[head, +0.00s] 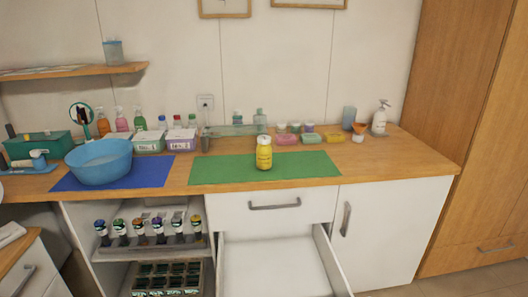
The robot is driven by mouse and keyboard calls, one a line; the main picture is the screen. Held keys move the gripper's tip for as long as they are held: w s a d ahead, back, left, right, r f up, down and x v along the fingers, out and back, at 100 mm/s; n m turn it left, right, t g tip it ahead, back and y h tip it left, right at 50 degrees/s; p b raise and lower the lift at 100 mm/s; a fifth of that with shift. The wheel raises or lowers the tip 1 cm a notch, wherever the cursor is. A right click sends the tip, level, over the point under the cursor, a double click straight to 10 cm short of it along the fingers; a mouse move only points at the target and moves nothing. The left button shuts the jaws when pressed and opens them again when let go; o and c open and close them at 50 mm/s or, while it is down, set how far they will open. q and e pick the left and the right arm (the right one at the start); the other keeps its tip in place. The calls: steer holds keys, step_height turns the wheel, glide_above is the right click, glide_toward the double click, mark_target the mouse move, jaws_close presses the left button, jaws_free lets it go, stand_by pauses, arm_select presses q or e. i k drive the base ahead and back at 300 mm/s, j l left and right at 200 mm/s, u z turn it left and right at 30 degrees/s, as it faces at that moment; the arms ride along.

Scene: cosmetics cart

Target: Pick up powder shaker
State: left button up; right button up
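A yellow bottle with a white top and a pale label, which looks like the powder shaker (264,153), stands upright on the green mat (220,171). The mat lies near the front edge of the wooden counter. Nothing touches the shaker in the head view, and its front is unobstructed. Neither of my grippers shows in this view.
A blue basin (98,162) stands on a blue mat (150,179) to the left. Soaps (286,139), bottles and boxes line the back of the counter. Below, a drawer (273,264) stands open. The green mat around the shaker is clear.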

mark_target(263, 152)
steer(key=i+j, duration=0.2)
steer(key=j, duration=0.15)
steer(key=i+j, duration=0.2)
steer(key=j, duration=0.15)
steer(key=i+j, duration=0.15)
steer(key=j, duration=0.2)
steer(key=i+j, duration=0.2)
steer(key=j+z, duration=0.05)
steer(key=j, duration=0.05)
